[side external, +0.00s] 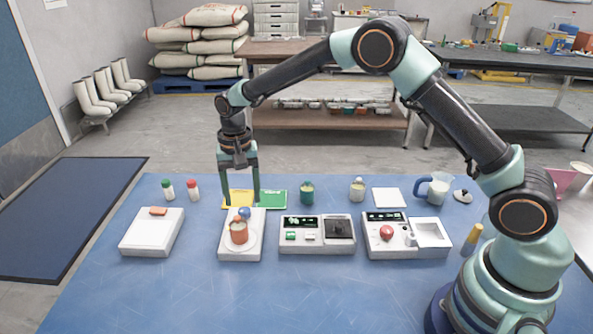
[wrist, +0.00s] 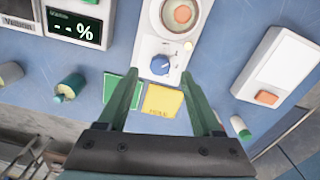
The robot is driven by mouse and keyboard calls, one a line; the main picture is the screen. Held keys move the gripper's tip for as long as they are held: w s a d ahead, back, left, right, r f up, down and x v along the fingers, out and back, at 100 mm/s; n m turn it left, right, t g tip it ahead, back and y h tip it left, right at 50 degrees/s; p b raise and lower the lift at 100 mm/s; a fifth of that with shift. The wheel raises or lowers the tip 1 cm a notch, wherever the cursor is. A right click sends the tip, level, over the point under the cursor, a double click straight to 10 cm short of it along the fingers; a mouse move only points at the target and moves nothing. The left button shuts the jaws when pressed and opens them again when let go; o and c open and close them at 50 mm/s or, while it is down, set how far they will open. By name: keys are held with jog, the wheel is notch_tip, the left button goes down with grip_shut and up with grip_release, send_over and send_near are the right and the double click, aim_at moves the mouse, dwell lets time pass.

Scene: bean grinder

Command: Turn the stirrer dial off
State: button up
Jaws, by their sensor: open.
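The stirrer (side external: 228,252) is a white box with a round plate holding a small orange-brown container (side external: 239,232). Its blue dial (side external: 244,213) is on the end farther from the camera, and it also shows in the wrist view (wrist: 160,65). The dial has a pale pointer mark; I cannot read its setting. My gripper (side external: 242,203) points down with its fingers apart and nothing held. In the wrist view, its fingertips (wrist: 161,78) lie to either side of the dial. I cannot tell whether they touch it.
A white device with an orange button (side external: 158,211) stands left; two display devices (side external: 318,249) (side external: 410,252) stand right. Yellow (side external: 232,195) and green cards (side external: 273,197) lie behind the stirrer. Small bottles (side external: 193,190) and a jug (side external: 437,187) line the back. The table's front is clear.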

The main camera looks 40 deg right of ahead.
aim_at(244, 209)
jog(key=shift+f, duration=1.7)
grip_shut()
jog(key=shift+n, duration=0.3)
jog(key=n, duration=0.8)
jog(key=shift+n, duration=0.3)
